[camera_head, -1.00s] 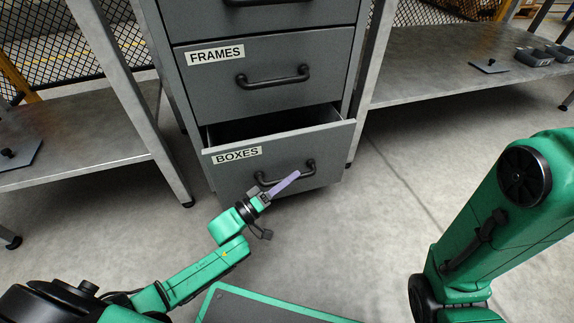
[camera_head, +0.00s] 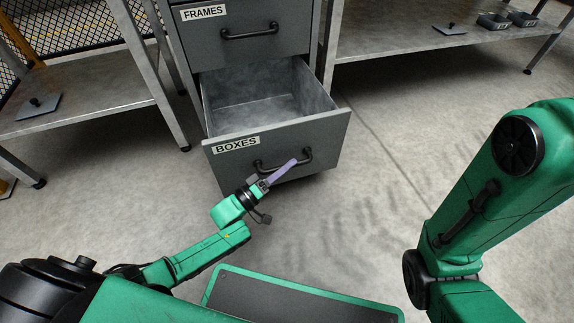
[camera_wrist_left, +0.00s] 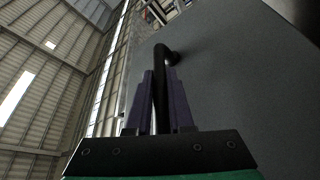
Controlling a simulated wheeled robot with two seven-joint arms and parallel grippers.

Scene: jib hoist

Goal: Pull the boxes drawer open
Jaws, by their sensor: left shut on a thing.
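The grey boxes drawer (camera_head: 225,165), labelled BOXES, is pulled well out of the cabinet, and its visible inside is empty. Its black bar handle (camera_head: 306,155) is on the front. My left gripper (camera_head: 282,172) is at the handle, with its purple fingers across the bar. In the left wrist view the fingers (camera_wrist_left: 161,100) are shut on the handle (camera_wrist_left: 163,58), one on each side of it, near the drawer front (camera_wrist_left: 240,85). My right arm shows at the right of the head view, but its gripper is out of view.
The closed frames drawer (camera_head: 275,48) is above. Metal benches stand to the left (camera_head: 95,92) and right (camera_head: 400,50) of the cabinet. Small grey trays (camera_head: 493,21) are on the right bench. The floor (camera_head: 370,215) right of the drawer is clear.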

